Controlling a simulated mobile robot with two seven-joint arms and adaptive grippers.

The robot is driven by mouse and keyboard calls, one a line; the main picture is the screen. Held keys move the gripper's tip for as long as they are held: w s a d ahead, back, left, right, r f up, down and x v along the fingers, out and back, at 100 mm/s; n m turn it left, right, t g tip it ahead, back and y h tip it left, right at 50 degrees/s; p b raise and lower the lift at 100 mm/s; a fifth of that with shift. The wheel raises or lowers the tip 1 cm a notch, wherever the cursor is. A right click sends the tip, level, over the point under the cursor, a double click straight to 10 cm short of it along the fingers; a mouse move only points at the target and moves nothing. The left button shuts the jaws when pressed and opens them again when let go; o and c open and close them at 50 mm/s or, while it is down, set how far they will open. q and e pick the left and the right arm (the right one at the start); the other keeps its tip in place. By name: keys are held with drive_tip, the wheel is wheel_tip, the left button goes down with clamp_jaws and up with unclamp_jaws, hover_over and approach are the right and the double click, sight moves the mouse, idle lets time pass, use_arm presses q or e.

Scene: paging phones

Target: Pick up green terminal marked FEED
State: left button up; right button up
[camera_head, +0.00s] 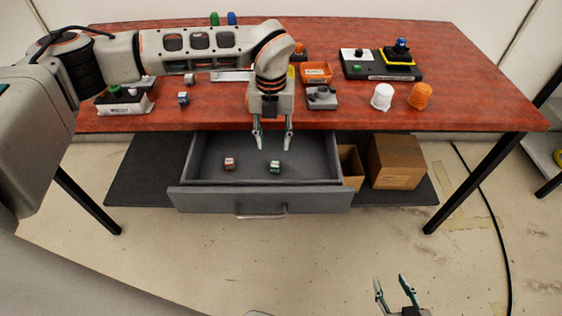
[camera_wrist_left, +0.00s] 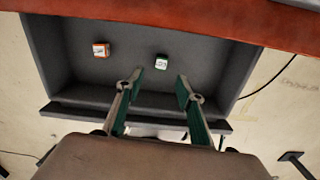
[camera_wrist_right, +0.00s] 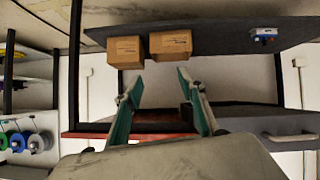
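The green terminal (camera_head: 275,167) is a small block with a white face, lying on the floor of the open drawer (camera_head: 308,161). In the left wrist view the green terminal (camera_wrist_left: 161,62) lies beyond my fingertips; the marking is too small to read. My left gripper (camera_head: 273,146) is open and empty, pointing down above the drawer near the green terminal, apart from it. It also shows open in the left wrist view (camera_wrist_left: 160,80). My right gripper (camera_head: 392,281) is open and empty, low in front of the table at the right. It also shows in the right wrist view (camera_wrist_right: 160,82).
A red-orange terminal (camera_head: 229,164) lies left of the green one in the drawer. The red tabletop (camera_head: 470,85) overhangs the drawer's back. Cardboard boxes (camera_head: 396,162) stand on the shelf to the right. The tabletop holds a grey device (camera_head: 322,97), white cap (camera_head: 382,96) and orange cap (camera_head: 420,96).

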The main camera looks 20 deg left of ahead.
sight(275, 164)
use_arm(q)
drive_tip(key=f, duration=0.2)
drive_tip(key=shift+w+f+b, duration=0.3)
drive_tip(key=shift+w+f, duration=0.05)
drive_tip(key=shift+f, duration=0.3)
drive_tip(key=shift+s+f, duration=0.2)
drive_tip(key=shift+f, duration=0.45)
wheel_tip(275, 164, down, 5)
drive_tip(key=shift+s+d+b, duration=0.15)
drive_tip(key=shift+b, duration=0.2)
drive_tip(key=shift+f, duration=0.25)
drive_tip(key=c, duration=1)
drive_tip(key=shift+c, duration=0.4)
use_arm(e)
drive_tip(key=f, duration=0.1)
drive_tip(key=s+f, duration=0.1)
drive_tip(key=shift+d+f, duration=0.1)
drive_tip(key=shift+f, duration=0.3)
